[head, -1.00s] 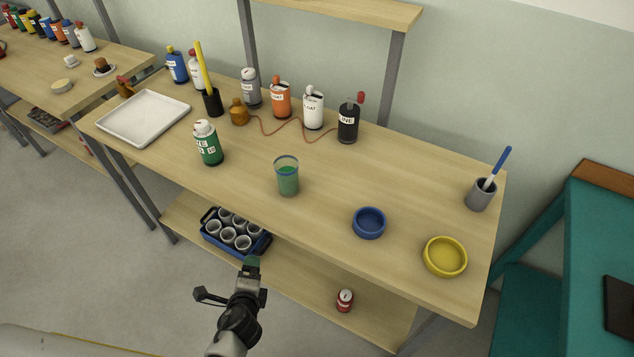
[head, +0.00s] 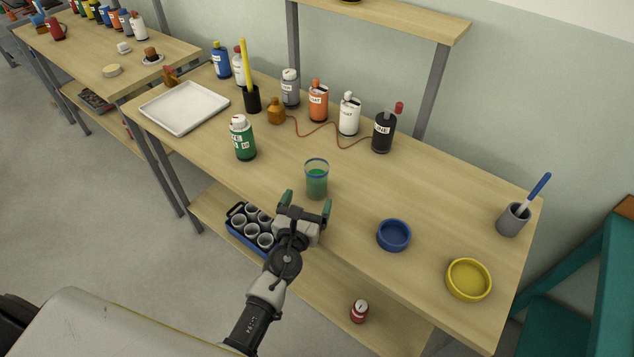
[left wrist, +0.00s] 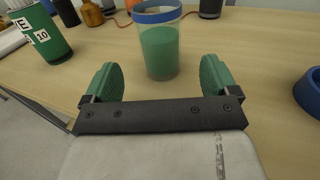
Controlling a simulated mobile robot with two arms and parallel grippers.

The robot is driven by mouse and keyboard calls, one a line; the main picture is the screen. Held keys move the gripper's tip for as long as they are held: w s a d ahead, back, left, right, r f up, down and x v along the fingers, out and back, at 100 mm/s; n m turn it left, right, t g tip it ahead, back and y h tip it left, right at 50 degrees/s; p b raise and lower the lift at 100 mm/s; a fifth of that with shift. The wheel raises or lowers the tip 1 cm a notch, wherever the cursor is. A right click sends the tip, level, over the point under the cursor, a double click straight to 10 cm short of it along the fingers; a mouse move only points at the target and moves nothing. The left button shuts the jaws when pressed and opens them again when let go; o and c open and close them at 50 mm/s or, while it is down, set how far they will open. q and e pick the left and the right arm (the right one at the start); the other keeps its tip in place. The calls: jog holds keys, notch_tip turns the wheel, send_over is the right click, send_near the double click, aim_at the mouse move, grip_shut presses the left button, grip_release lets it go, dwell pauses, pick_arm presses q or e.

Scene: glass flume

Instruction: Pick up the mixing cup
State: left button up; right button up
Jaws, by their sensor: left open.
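The mixing cup (head: 316,182) is a clear cup with a blue rim band and green contents. It stands upright on the wooden table near its front edge. In the left wrist view the cup (left wrist: 159,50) stands just ahead, centred between the fingers. My left gripper (head: 307,201) is open and empty, its green finger pads spread apart at the table's front edge. It is close to the cup, which is beyond the fingertips in the left wrist view (left wrist: 160,80). My right gripper is not in view.
A green bottle (head: 242,138) stands left of the cup. A blue dish (head: 394,235) and a yellow dish (head: 468,279) lie to the right. Several bottles, including a black one (head: 384,132), stand behind, with a thin cord (head: 330,127). Bare tabletop surrounds the cup.

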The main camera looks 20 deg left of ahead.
aim_at(313, 188)
pick_arm(q)
jog(key=w, duration=0.7)
jog(key=shift+w+f, duration=0.1)
jog(key=shift+w, duration=0.1)
jog(key=shift+s, duration=0.1)
jog(key=shift+c, duration=0.7)
jog(key=c, duration=1)
